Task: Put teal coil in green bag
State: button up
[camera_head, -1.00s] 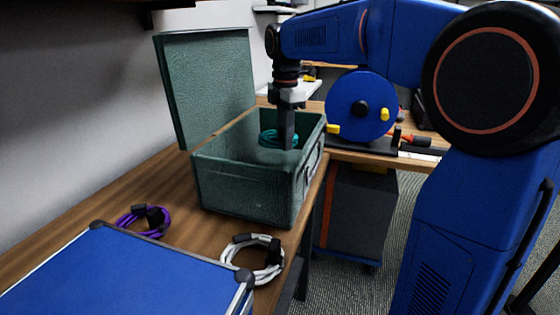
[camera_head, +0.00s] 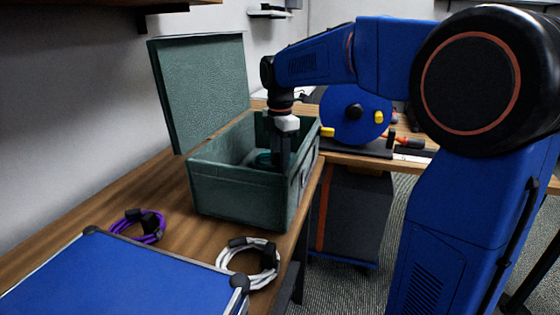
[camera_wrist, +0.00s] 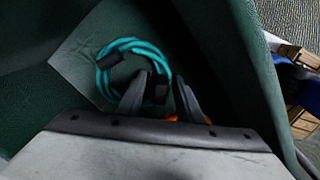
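The teal coil (camera_wrist: 150,50), a looped cable with black ties, lies inside the green bag, low against its floor. My gripper (camera_wrist: 160,82) points down inside the bag. Its two fingers stand apart on either side of a black tie of the coil, with a gap visible. The front wall of the bag hides the fingertips in the head view.
A purple coil (camera_head: 155,236) and a white coil (camera_head: 222,262) lie on the wooden table in front of the bag. A blue case (camera_head: 120,280) fills the near left. A blue reel (camera_head: 348,125) stands behind, on the right.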

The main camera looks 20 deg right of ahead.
jog(key=shift+r, duration=0.1)
notch_tip(320, 180, up, 12)
dwell(0.8)
dwell(0.3)
